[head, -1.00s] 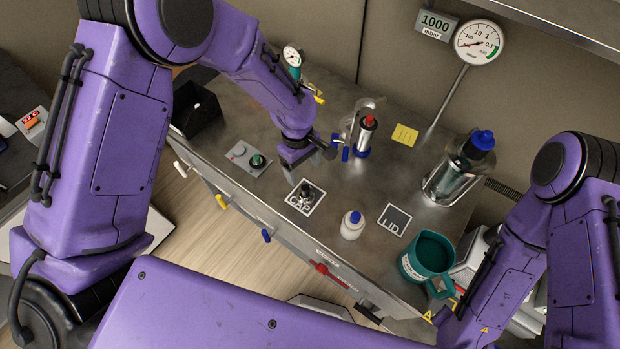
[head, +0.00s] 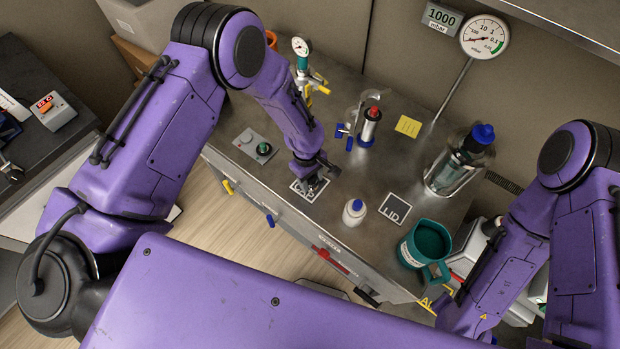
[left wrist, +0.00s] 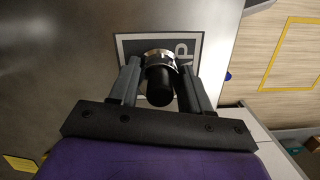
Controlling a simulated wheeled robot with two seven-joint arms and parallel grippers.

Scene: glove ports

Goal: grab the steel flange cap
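The steel flange cap (left wrist: 158,57) has a shiny metal ring and a black knob. It sits on the dark, white-bordered CAP label (head: 301,195) on the steel bench. My left gripper (left wrist: 158,78) is open, with one finger on each side of the black knob. I cannot tell if the fingers touch it. In the head view my left gripper (head: 316,178) is over the CAP label and hides most of the cap. My right arm comes in at the right, and its gripper does not show clearly.
A white bottle with a blue top (head: 354,211) stands right of the CAP label, near the LID label (head: 395,208). A teal mug (head: 425,247) is at the front right. A button box (head: 255,146) is to the left. A glass vessel (head: 460,165) stands further right.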

